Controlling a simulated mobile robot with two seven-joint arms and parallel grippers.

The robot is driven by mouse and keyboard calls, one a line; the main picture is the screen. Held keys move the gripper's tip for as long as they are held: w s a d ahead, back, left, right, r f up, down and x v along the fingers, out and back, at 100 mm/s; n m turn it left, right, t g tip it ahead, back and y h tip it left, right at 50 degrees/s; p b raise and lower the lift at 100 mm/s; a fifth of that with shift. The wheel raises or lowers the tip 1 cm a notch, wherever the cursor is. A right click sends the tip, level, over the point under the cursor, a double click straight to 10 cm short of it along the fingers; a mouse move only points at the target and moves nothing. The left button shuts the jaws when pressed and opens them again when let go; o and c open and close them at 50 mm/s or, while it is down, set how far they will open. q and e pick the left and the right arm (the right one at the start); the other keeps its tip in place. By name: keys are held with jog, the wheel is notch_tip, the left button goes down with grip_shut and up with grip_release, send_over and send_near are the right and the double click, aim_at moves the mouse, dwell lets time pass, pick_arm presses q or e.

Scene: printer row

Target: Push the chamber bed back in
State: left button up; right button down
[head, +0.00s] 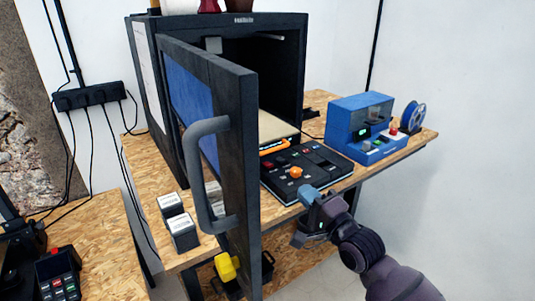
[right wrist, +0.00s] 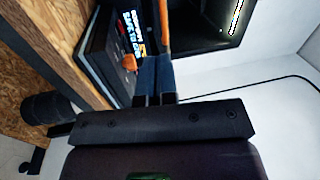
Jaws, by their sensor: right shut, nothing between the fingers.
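The black chamber (head: 220,25) stands on the chipboard bench with its door (head: 247,150) swung open toward me. The beige bed (head: 272,127) sticks out of the opening, with an orange handle (head: 274,146) along its front edge. An orange bar, likely that handle, shows in the right wrist view (right wrist: 163,25) just beyond my fingertips; I cannot tell whether they touch. My right gripper (head: 308,193) is shut and empty, in front of the control panel (head: 310,168) and right of the door. My left gripper is not in view.
The panel with an orange knob (head: 296,172) sits in front of the chamber. Free room lies right of the bench.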

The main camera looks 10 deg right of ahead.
pick_arm(q)
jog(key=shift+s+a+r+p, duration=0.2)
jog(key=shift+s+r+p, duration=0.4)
jog(key=shift+p, duration=0.4)
pick_arm(e)
jog(key=w+a+r, duration=0.1)
jog(key=w+a, duration=0.1)
jog(key=w, duration=0.4)
jog(key=w+a+r+m, duration=0.1)
jog(key=w+a, duration=0.2)
jog(key=w, duration=0.3)
jog(key=shift+w+r, duration=0.15)
jog(key=shift+r, duration=0.25)
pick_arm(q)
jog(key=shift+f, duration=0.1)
pick_arm(e)
jog(key=shift+w, duration=0.1)
